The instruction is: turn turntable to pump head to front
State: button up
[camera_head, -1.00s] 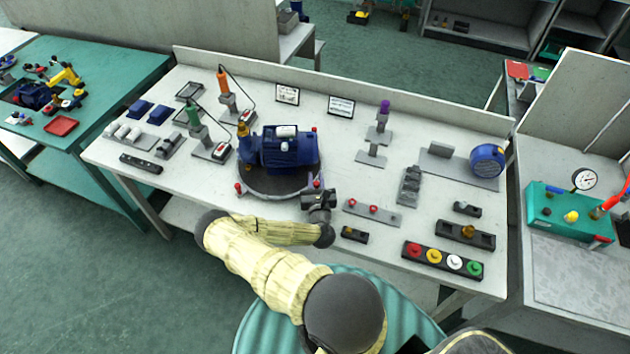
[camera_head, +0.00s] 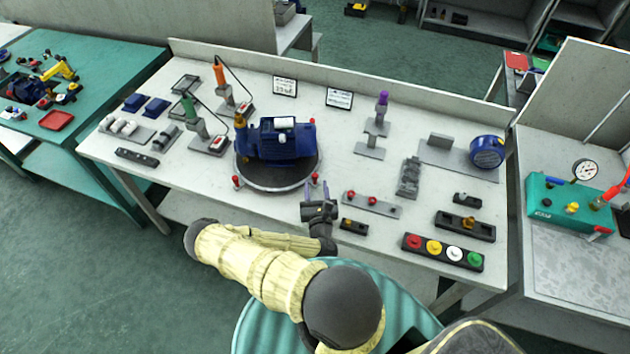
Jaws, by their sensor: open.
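A dark round turntable (camera_head: 279,185) with a light rim lies on the white workbench, left of the middle. A blue pump (camera_head: 279,140) stands on it, with a white part on top and a brass-coloured fitting at its left end. Small red knobs (camera_head: 236,182) show at the turntable's front left and front right edges. My gripper (camera_head: 317,190) is open and empty at the bench's front, just below the right red knob (camera_head: 315,177). The fingers point toward the back of the bench. Whether a fingertip touches the knob or rim cannot be told.
A grey plate with red knobs (camera_head: 371,200) and a small black block (camera_head: 354,226) lie right of my gripper. A tray of coloured caps (camera_head: 443,251) is at the front right.

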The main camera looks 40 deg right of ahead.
jog(key=shift+s+a, duration=0.1)
jog(key=shift+s, duration=0.1)
jog(key=shift+w+r+h, duration=0.15)
jog(key=shift+r+h, duration=0.1)
jog(key=shift+h, duration=0.05)
jog(key=c, duration=0.9)
jog(key=shift+w+r+g+h, duration=0.35)
jog(key=shift+r+g+h, duration=0.15)
jog(key=shift+g+h, duration=0.15)
jog(key=shift+w+d+r+g+h+b, duration=0.15)
jog(key=shift+d+r+g+h+b, duration=0.1)
jog(key=shift+r+g+h, duration=0.35)
jog(key=shift+w+d+r+g+h+b, duration=0.1)
jog(key=shift+r+g+h+b, duration=0.2)
jog(key=shift+h, duration=0.35)
jog(key=a+r+n+g+y+b, duration=0.1)
jog(key=a+n+g+y, duration=0.1)
jog(key=a+n+g, duration=0.2)
jog(key=w+a+r+n+g+y+b, duration=0.1)
jog(key=a+n+g+y+b, duration=0.1)
jog(key=a+g, duration=0.4)
jog(key=a+n+y, duration=0.1)
jog(key=a+n, duration=0.1)
jog(key=shift+a+g, duration=0.35)
